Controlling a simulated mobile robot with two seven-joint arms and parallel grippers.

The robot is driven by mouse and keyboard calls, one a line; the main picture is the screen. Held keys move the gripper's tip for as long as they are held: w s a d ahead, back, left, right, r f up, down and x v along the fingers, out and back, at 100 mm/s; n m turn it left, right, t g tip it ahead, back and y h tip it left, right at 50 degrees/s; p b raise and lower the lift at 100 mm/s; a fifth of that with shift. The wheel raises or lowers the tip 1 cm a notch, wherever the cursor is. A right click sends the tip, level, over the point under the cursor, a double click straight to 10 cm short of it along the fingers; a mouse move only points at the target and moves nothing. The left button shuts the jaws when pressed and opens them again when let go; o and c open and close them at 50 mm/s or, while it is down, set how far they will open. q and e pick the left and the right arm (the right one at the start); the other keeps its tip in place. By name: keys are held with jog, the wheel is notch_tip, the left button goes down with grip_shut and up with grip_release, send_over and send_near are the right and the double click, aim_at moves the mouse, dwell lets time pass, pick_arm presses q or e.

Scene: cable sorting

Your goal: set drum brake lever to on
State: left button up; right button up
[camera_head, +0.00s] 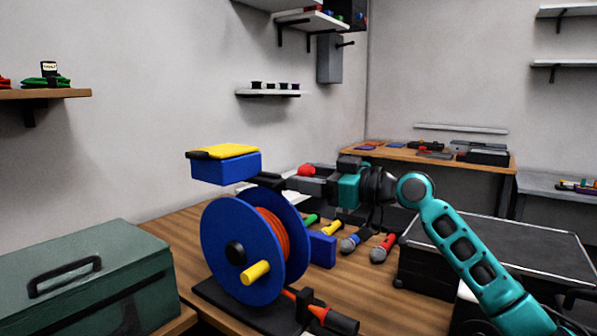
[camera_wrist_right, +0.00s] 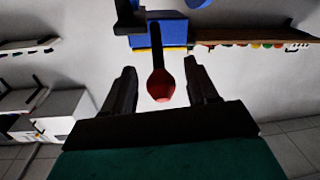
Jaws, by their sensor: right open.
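A cable drum (camera_head: 222,250) with blue flanges, orange cable and a yellow crank handle stands on a black base on the wooden table. A brake lever with a red knob (camera_head: 306,170) shows at my right gripper (camera_head: 285,182), above and right of the drum. In the right wrist view the lever's red knob (camera_wrist_right: 161,86) and dark stem lie between the two fingers of the right gripper (camera_wrist_right: 160,68). The fingers are open, with visible gaps on both sides of the knob. The lever's base is partly hidden. My left gripper is not in view.
A blue box with a yellow top (camera_head: 226,168) is close left of my right gripper. Connectors, including a red one (camera_head: 383,248), lie on the table (camera_head: 205,218) below my arm. A green toolbox (camera_head: 85,280) is at left, a black case (camera_head: 500,255) at right.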

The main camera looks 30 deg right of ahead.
jog(key=shift+x, duration=1.2)
jog(key=shift+c, duration=0.2)
grip_shut()
